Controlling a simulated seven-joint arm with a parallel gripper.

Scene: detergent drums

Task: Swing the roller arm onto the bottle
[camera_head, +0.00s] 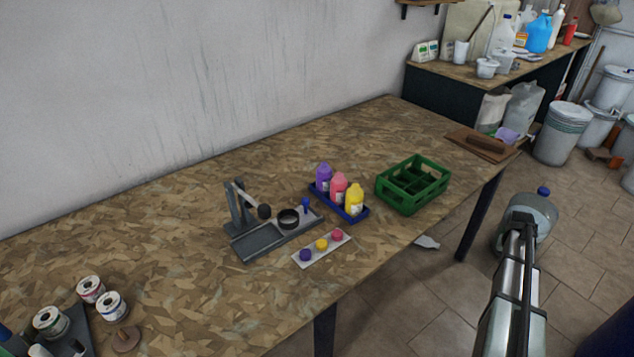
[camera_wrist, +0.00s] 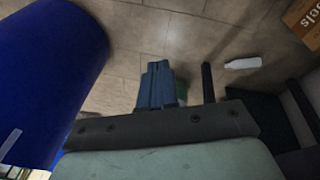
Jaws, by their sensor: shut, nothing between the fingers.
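The roller fixture has a grey base (camera_head: 262,241) on the table, with a grey upright post at its left end. Its roller arm (camera_head: 249,199) slopes down from the post to a dark roller (camera_head: 264,211), left of and apart from a black ring holder (camera_head: 289,218). No bottle shows in the ring. A purple bottle (camera_head: 323,178), a pink bottle (camera_head: 339,188) and a yellow bottle (camera_head: 354,200) stand upright in a blue tray (camera_head: 342,211) behind the fixture's right end. My gripper (camera_wrist: 157,72) is shut and empty, over the floor, away from the table.
A white strip (camera_head: 312,258) with purple, yellow and pink caps lies in front of the fixture. A green crate (camera_head: 402,203) stands right of the tray. Several spools (camera_head: 91,289) sit at the front left.

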